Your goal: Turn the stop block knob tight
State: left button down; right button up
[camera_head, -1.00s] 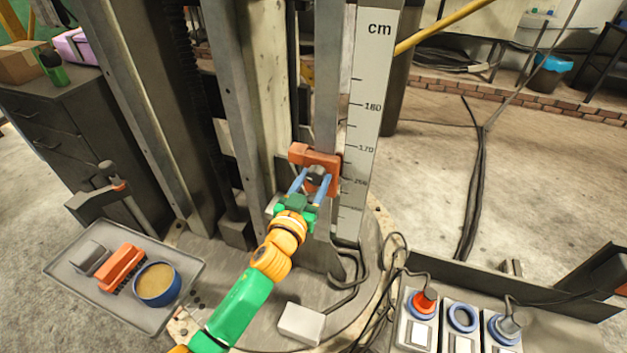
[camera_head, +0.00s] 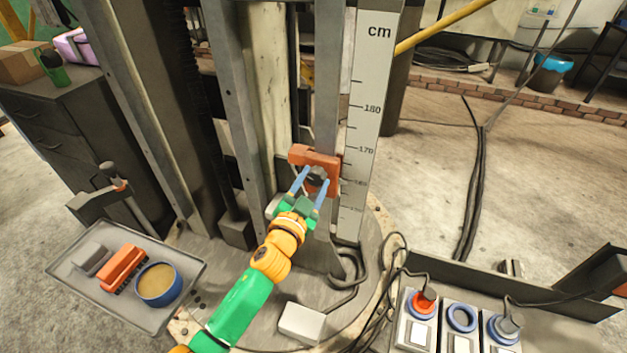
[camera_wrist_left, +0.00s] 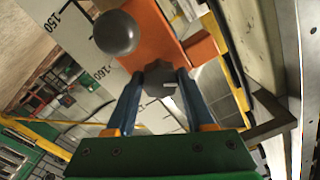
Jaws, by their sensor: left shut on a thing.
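The orange stop block (camera_head: 323,158) sits on the grey upright rail beside the white cm scale (camera_head: 366,110). Its dark knob (camera_head: 316,176) faces me. My left gripper (camera_head: 313,184) has its blue fingers on either side of the knob and is shut on it. In the left wrist view the grey lobed knob (camera_wrist_left: 160,80) is between the fingertips of my left gripper (camera_wrist_left: 160,90), and a light mark shows on its face. A round grey ball (camera_wrist_left: 116,33) is in front of the orange block (camera_wrist_left: 157,35) there. My right gripper is not in view.
A grey tray (camera_head: 190,287) with an orange brush (camera_head: 122,268) and a blue tin (camera_head: 158,284) is at lower left. A white box (camera_head: 301,323) lies on the round base. Sockets with plugs (camera_head: 461,318) and cables are at lower right.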

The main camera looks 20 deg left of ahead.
pick_arm(q)
jog(key=m, duration=0.5)
jog(key=shift+m, duration=0.3)
jog(key=m+p, duration=0.1)
jog(key=m, duration=0.4)
jog(key=shift+a, duration=0.1)
jog(key=shift+m, duration=0.3)
jog(key=shift+c, duration=1.3)
grip_release()
